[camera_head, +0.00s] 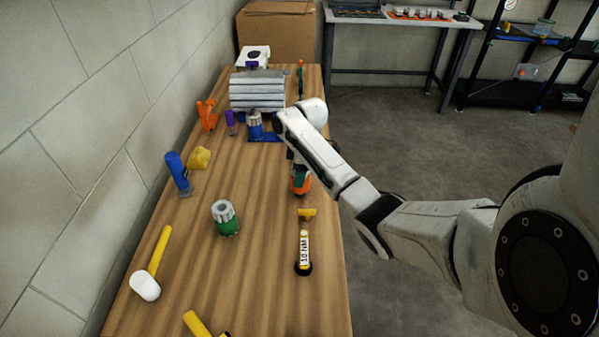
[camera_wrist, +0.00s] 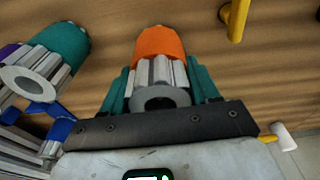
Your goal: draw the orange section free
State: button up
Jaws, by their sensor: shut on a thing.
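The orange section (camera_wrist: 160,47) has an orange cap, grey ribs and a ring at its near end. In the wrist view it sits between the teal fingers of my gripper (camera_wrist: 160,85), which is shut on its ribbed part. In the head view its orange end (camera_head: 300,184) shows below my wrist, near the table's right side. My forearm hides most of the gripper there. I cannot tell whether the section touches the table.
The wooden table (camera_head: 180,270) carries a green ribbed section (camera_head: 226,220), a blue section (camera_head: 254,127) on a blue base, and stacked grey bars (camera_head: 257,92). A wall bounds the left.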

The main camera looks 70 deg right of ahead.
jog(key=shift+r, duration=0.4)
jog(key=shift+r+p, duration=1.35)
jog(key=shift+p, duration=0.4)
jog(key=shift+r, duration=0.15)
jog(key=shift+r+p, duration=1.2)
jog(key=shift+r, duration=0.15)
jog(key=shift+r, duration=0.15)
jog(key=shift+r, duration=0.95)
jog(key=shift+r, duration=0.1)
jog(key=shift+r, duration=1.85)
